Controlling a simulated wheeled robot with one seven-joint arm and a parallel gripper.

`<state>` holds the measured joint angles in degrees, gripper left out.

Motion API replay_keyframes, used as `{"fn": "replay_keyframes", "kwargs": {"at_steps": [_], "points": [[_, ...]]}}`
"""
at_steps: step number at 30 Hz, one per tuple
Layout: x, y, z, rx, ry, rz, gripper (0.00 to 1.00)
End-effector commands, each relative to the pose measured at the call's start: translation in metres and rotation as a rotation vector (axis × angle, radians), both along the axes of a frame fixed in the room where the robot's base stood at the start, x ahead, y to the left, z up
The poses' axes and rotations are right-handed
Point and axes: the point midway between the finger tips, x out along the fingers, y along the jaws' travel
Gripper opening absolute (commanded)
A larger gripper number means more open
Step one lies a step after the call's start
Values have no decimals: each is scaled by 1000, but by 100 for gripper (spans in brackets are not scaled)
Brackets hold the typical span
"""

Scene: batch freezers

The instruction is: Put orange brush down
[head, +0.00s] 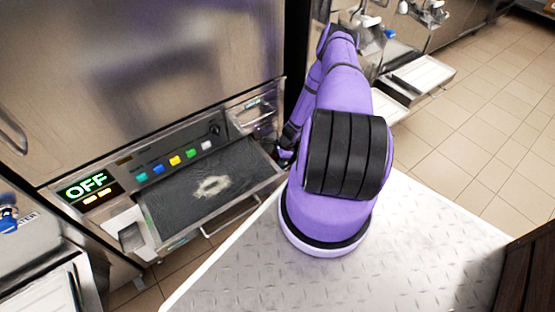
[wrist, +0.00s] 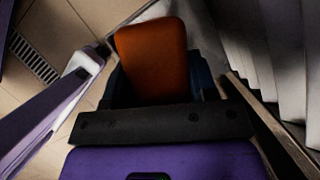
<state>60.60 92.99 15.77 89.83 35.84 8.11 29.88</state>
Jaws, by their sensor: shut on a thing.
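The orange brush (wrist: 152,58) shows in the wrist view as an orange block at the top middle. My gripper (wrist: 160,88) is shut on it, with its dark fingers on both sides of the block. The brush's far end and any bristles are hidden or out of frame. In the head view, my purple arm reaches down past the right side of the freezer front; the brush cannot be made out there.
A batch freezer with an OFF display (head: 87,186) and a dark tray with a whitish smear (head: 212,187) stands at left. White trays (head: 418,75) stand beyond my arm. Tiled floor (head: 480,130) is clear at right. A floor grate (wrist: 35,60) shows in the wrist view.

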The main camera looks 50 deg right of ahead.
Motion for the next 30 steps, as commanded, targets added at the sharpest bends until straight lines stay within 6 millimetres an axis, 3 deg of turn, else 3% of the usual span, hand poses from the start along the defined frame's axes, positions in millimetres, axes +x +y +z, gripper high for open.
{"fn": "replay_keyframes", "kwargs": {"at_steps": [15,16,18,30], "points": [[0,0,-11,0,0,0,15],[0,0,-11,0,0,0,60],[0,0,-11,0,0,0,76],[0,0,-5,0,0,0,78]]}}
